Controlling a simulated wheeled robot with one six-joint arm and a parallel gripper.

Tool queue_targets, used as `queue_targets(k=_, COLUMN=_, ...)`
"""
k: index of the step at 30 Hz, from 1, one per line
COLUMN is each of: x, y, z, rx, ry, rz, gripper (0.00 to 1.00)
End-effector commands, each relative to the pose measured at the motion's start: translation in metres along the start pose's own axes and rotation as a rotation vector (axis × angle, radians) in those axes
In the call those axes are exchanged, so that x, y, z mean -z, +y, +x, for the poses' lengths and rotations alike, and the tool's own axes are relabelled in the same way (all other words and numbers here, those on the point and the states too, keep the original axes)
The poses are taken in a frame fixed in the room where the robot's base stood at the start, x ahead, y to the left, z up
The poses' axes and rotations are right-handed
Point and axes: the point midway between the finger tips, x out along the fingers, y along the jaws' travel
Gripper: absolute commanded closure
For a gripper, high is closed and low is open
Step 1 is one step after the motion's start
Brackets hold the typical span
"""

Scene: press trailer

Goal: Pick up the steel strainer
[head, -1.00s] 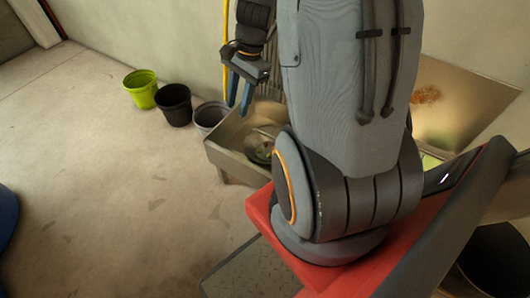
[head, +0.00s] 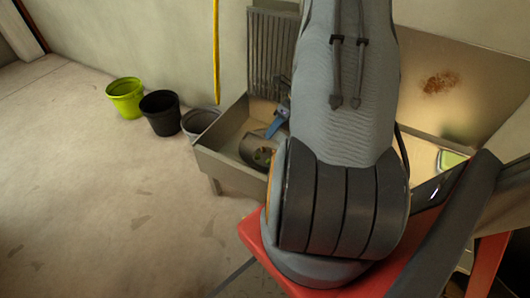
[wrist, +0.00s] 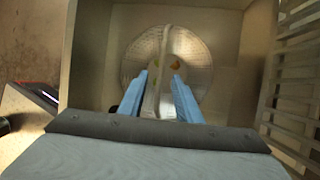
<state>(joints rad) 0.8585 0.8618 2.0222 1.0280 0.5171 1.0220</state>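The steel strainer (wrist: 196,50) is a round bowl with an arched handle across it, inside the sink basin (wrist: 230,95) in the wrist view. A few orange and yellow bits show in it. My gripper (wrist: 159,76) is open, with a blue finger on each side of the handle; a gap shows, and I cannot tell whether either finger touches it. In the head view the strainer (head: 251,150) is partly hidden by my arm, and a blue finger (head: 276,126) reaches down beside it.
A slatted rack (head: 270,48) stands against the wall behind the basin. Lime (head: 125,98), black (head: 160,112) and grey (head: 199,122) buckets stand on the floor left of the basin. A yellow hose (head: 215,55) hangs on the wall. The floor at left is clear.

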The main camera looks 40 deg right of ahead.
Motion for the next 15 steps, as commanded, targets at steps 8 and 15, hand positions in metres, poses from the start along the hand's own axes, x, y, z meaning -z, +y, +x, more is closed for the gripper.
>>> queue_targets(k=8, x=-0.003, y=-0.001, z=0.024, rx=-0.001, ry=0.002, rz=-0.004, gripper=0.69)
queue_targets(k=15, x=-0.006, y=-0.002, z=0.057, rx=-0.002, ry=0.003, rz=-0.004, gripper=0.69)
